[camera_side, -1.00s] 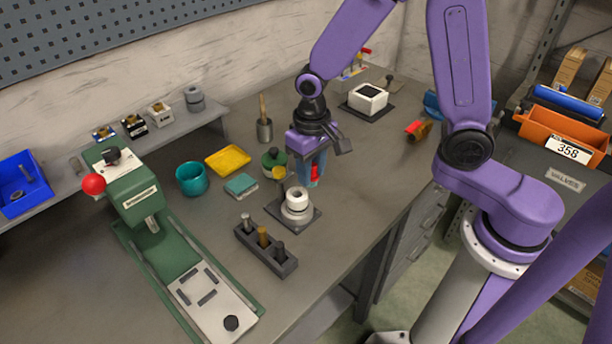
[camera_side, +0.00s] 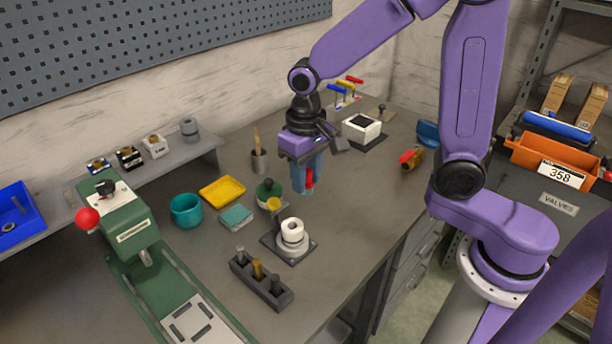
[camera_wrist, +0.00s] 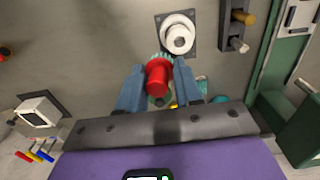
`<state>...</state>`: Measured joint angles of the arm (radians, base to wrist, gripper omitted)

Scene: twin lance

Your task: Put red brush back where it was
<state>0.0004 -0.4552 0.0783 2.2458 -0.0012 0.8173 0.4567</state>
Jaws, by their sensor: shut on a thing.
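My gripper (camera_side: 308,178) is shut on the red brush (camera_side: 309,179), which hangs between the blue fingers above the bench. In the wrist view the red brush (camera_wrist: 157,78) shows end-on between the two fingertips (camera_wrist: 158,82). A teal-green ridged round shape shows around its end; I cannot tell whether it is part of the brush. A white ring-shaped piece on a grey base (camera_side: 291,236) stands in front of my gripper, apart from it. It also shows in the wrist view (camera_wrist: 178,38). The brush's lower end is partly hidden by the fingers.
A green pot (camera_side: 268,193) stands just left of my gripper. A small rack with blue, yellow and red handles (camera_side: 346,88) is at the back. A peg block (camera_side: 262,282) is in front.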

